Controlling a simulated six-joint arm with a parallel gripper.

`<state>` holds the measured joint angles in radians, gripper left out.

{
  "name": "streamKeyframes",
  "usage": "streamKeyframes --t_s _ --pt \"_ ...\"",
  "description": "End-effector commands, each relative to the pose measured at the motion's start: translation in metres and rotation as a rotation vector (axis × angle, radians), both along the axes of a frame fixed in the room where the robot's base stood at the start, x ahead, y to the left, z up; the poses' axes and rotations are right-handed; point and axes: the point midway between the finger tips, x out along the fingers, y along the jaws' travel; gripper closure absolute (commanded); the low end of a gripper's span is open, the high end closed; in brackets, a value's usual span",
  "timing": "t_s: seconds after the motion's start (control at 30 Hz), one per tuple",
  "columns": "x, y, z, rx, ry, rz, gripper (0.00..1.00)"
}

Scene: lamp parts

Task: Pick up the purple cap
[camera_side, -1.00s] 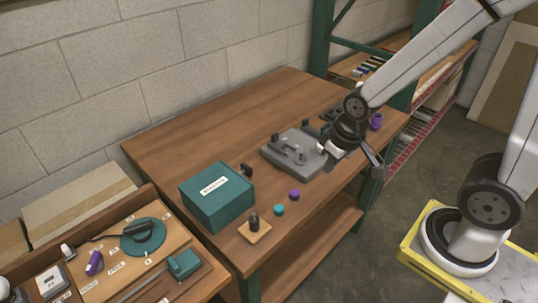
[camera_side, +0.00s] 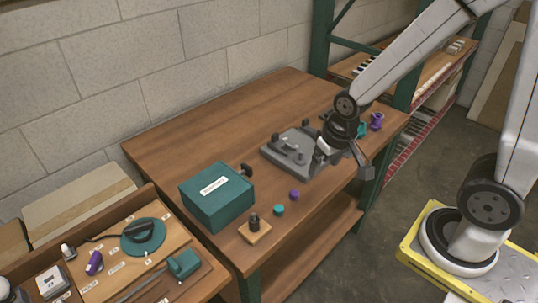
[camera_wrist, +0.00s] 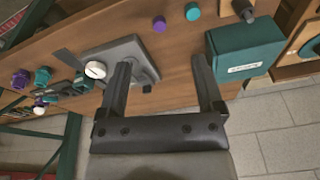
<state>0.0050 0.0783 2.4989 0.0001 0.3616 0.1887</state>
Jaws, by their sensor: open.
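The purple cap (camera_side: 294,194) lies on the wooden table near its front edge, beside a teal cap (camera_side: 279,210). In the wrist view the purple cap (camera_wrist: 159,24) is near the top, beyond the fingertips, with the teal cap (camera_wrist: 192,11) to its right. My gripper (camera_side: 343,164) is above the table by the grey fixture, up and to the right of the purple cap in the side view. In the wrist view my gripper (camera_wrist: 161,62) has its fingers wide apart with nothing between them. The purple cap is apart from my gripper.
A grey fixture (camera_side: 279,156) stands left of my gripper. A teal box (camera_side: 216,202) stands left of the caps. A small wooden block with a dark peg (camera_side: 254,231) is at the front. A purple part (camera_side: 377,121) stands at the far right. The table's back left is clear.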

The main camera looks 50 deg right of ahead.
Motion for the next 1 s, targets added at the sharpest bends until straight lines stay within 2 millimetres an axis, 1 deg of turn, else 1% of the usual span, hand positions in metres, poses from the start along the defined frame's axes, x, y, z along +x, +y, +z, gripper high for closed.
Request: streamKeyframes --t_s 0.37,0.7,0.9,1.0 --pt "0.039 -0.005 -0.033 0.084 0.082 -0.524 0.15" --pt "0.069 -0.011 -0.072 0.126 0.144 -1.026 0.15" --pt "0.081 -0.013 -0.092 0.136 0.164 -1.251 0.15" --pt "0.083 -0.014 -0.098 0.137 0.168 -1.315 0.15"
